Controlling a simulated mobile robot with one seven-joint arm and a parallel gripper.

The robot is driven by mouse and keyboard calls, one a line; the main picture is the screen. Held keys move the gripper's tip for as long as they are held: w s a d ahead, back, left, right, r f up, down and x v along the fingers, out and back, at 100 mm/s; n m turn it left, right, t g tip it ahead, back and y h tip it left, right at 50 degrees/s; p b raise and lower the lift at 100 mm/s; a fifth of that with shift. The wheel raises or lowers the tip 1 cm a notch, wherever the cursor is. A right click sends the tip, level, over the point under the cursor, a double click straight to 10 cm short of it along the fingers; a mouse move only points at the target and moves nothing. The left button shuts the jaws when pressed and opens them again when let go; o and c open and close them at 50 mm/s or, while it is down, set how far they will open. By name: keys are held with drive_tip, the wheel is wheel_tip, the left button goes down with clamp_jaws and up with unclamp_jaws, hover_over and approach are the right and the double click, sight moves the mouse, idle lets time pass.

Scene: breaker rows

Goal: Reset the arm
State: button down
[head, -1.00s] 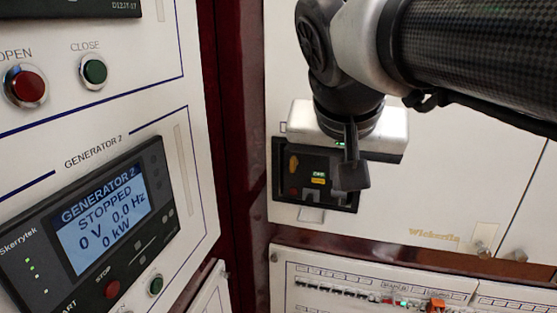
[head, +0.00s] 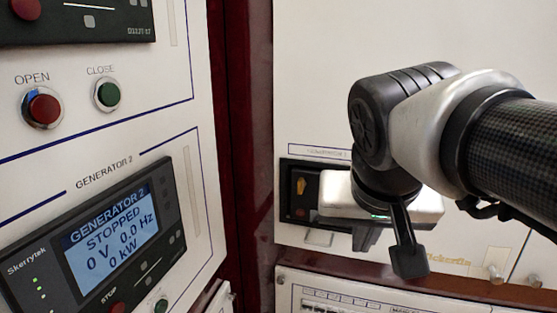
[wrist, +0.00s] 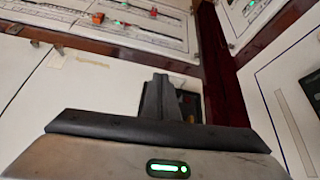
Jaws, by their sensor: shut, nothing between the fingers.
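My gripper (head: 366,238) shows in the head view in front of the white cabinet, with its pale hand covering the right part of a dark breaker unit (head: 300,180). In the wrist view my gripper's dark fingers (wrist: 158,92) are together and hold nothing. Part of the dark unit (wrist: 188,103) shows just behind and right of the fingers there. I cannot tell whether the fingers touch the unit or the cabinet.
The Generator 2 display (head: 108,226) reads STOPPED on the left panel. Above it are a red OPEN button (head: 43,108) and a green CLOSE button (head: 107,95). A dark red post (head: 243,130) separates the cabinets. A lower breaker panel (head: 330,297) lies beneath.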

drive_tip(key=s+d+f+n+y, duration=0.1)
drive_tip(key=s+f+n, duration=0.1)
drive_tip(key=s+f, duration=0.5)
wheel_tip(320, 180, up, 17)
drive_tip(key=w+p, duration=0.1)
drive_tip(key=p, duration=1.7)
drive_tip(key=shift+w+r, duration=0.15)
drive_tip(key=shift+w, duration=0.15)
